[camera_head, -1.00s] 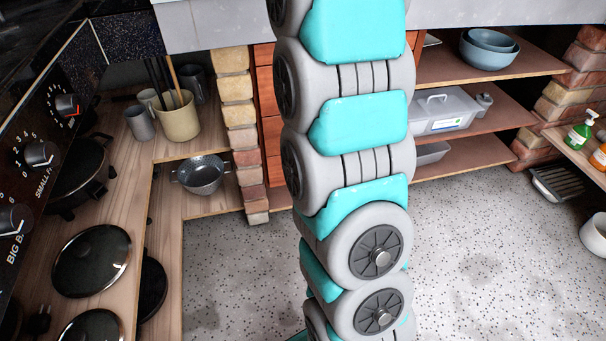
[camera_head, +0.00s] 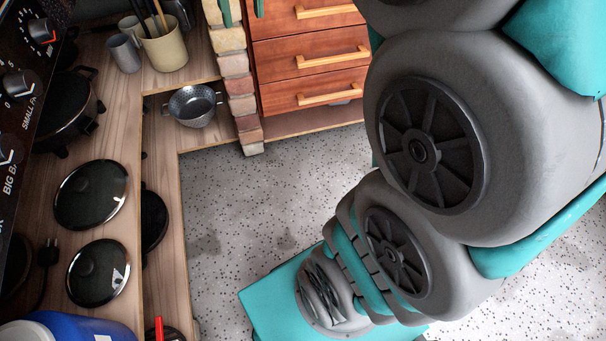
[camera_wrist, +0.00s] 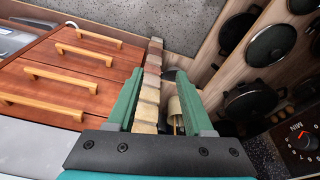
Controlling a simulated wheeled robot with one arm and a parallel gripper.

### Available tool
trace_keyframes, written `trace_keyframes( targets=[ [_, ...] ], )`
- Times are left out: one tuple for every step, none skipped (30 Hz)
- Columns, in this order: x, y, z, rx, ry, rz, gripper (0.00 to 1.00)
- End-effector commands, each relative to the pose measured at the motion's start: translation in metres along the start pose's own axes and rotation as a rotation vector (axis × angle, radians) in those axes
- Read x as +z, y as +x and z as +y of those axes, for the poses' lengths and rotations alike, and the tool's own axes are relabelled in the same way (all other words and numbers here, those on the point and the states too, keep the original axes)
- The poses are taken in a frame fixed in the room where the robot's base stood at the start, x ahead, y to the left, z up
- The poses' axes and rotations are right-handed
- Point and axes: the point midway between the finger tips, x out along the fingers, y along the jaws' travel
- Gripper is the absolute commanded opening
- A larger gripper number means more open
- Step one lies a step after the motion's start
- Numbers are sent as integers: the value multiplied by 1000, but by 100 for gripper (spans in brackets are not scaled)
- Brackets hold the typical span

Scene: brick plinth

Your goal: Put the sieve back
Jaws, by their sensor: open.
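A grey metal sieve with a perforated bowl and small side handles (camera_head: 192,105) sits on the low wooden shelf, left of the brick pillar, in the head view. My gripper shows its two green fingers apart in the wrist view (camera_wrist: 160,74), with nothing held between them. The brick pillar and the pot of utensils show beyond the fingers. Two green finger ends also show at the top edge of the head view (camera_head: 243,10), above and right of the sieve, apart from it. In the wrist view the sieve is mostly hidden; I cannot make it out clearly.
The brick pillar (camera_head: 236,75) stands between the sieve and the red drawers (camera_head: 310,62). A beige utensil pot (camera_head: 164,45) and a grey mug (camera_head: 125,53) stand on the upper shelf. Dark lids (camera_head: 92,194) lie on the left counter. Speckled floor (camera_head: 260,205) is open in the middle.

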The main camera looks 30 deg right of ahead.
Motion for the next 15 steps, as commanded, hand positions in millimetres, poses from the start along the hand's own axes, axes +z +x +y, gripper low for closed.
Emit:
trace_keyframes(
  targets=[
    [24, 13, -5, -3, -9, -35, 52],
    [38, 21, -7, -5, -14, -58, 52],
    [54, 32, -10, -7, -20, -82, 52],
    [68, 40, -12, -9, -24, -103, 52],
    [82, 46, -13, -10, -28, -120, 52],
    [102, 57, -16, -12, -33, -151, 52],
    [115, 64, -17, -14, -36, -170, 52],
    [130, 72, -19, -15, -40, -192, 52],
    [149, 81, -21, -17, -44, -214, 52],
    [164, 88, -22, -19, -47, -234, 52],
    [177, 95, -23, -20, -49, -253, 52],
    [195, 103, -24, -22, -52, -278, 52],
    [208, 108, -24, -22, -53, -295, 52],
    [219, 113, -25, -23, -55, -307, 52],
    [234, 119, -25, -24, -56, -326, 52]
  ],
)
